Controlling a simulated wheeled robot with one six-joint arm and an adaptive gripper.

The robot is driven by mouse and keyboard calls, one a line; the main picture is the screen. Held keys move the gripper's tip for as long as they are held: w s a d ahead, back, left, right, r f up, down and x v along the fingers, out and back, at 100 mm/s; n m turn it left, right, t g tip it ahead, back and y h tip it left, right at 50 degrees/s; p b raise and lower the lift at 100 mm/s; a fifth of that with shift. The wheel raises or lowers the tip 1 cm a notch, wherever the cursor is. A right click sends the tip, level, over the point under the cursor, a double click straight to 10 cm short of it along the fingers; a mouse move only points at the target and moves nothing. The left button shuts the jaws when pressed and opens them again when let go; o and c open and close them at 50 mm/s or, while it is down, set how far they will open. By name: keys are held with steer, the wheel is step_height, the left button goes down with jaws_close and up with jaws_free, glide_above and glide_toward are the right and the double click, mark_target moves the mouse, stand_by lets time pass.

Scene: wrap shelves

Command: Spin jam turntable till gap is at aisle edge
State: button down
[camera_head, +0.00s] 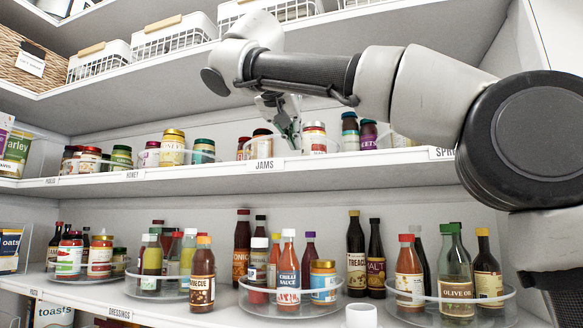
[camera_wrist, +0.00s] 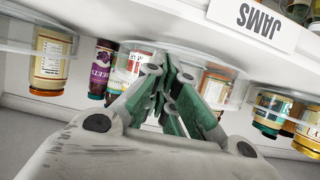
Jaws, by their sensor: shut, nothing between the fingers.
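The jam turntable, with a clear rim (camera_wrist: 195,50), is on the middle shelf behind the JAMS label (camera_head: 264,165); the label shows upside down in the wrist view (camera_wrist: 262,18). A jar with a red-and-white label (camera_head: 314,138) stands on the right side, and a dark-lidded jar (camera_head: 262,144) on the left. My gripper (camera_head: 291,140) is shut and empty, its fingers pointing down in the space between these jars. In the wrist view, the gripper (camera_wrist: 168,112) hides part of the turntable and jars. I cannot tell whether the fingertips touch the rim or a jar.
A honey turntable with several jars, one gold-lidded (camera_head: 172,148), is to the left. A beets jar (camera_head: 368,136) stands close on the right. Below are sauce bottles, including chilli sauce (camera_head: 287,272). White baskets (camera_head: 172,37) sit on the shelf above my arm.

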mark_target(271, 147)
steer(key=shift+a, duration=0.15)
steer(key=shift+w+a, duration=0.2)
steer(key=shift+a, duration=0.8)
steer(key=shift+w+a, duration=0.2)
steer(key=shift+a, duration=0.35)
steer(key=shift+w+a, duration=0.15)
steer(key=shift+a, duration=0.45)
steer(key=shift+w+a, duration=0.2)
steer(key=shift+a, duration=0.35)
steer(key=shift+w+a, duration=0.15)
steer(key=shift+a, duration=0.35)
